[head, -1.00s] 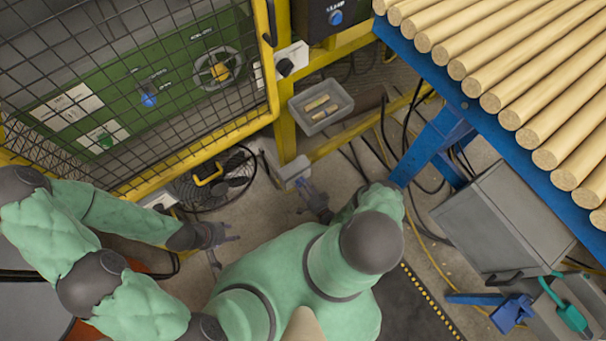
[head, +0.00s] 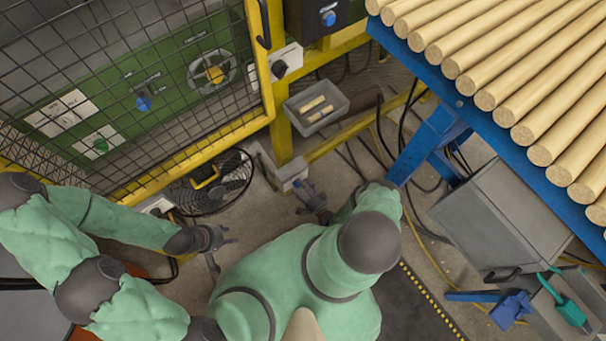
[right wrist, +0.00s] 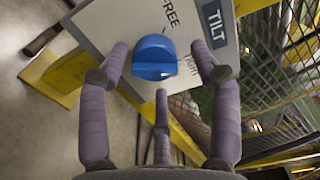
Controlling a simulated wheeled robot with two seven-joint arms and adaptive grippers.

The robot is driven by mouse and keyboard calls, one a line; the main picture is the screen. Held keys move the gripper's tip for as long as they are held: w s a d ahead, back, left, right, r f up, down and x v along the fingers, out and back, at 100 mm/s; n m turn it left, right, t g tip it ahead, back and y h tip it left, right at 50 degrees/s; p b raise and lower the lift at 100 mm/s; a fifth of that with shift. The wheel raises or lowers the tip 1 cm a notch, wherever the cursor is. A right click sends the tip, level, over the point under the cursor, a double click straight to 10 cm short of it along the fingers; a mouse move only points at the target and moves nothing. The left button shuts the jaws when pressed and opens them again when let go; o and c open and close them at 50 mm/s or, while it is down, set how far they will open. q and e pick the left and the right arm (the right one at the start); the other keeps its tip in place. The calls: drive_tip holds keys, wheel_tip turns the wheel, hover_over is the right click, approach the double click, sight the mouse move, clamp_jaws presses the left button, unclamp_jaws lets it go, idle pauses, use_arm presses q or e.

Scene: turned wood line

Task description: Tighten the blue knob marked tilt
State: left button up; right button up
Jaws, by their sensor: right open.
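The blue knob (right wrist: 153,58) sits on a pale plate with a dark TILT label (right wrist: 214,20) in the right wrist view. The word FREE shows above the knob, and a partly hidden word ending in GHT shows to its lower right. In the head view, the small grey box (head: 290,173) on the yellow post is beside my right gripper (head: 308,194). My right gripper is open, its fingers spread on either side of the knob with visible gaps; I see no contact. My left gripper (head: 222,252) is open and empty, low at the left, away from the knob.
A mesh guard (head: 130,90) covers the green panel at left. A grey tray (head: 340,102) with wooden pieces and a black selector switch (head: 279,69) are above the box. Cables lie around.

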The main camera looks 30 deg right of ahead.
drive_tip(key=s, duration=1.2)
drive_tip(key=shift+d, duration=0.45)
drive_tip(key=shift+w, duration=0.1)
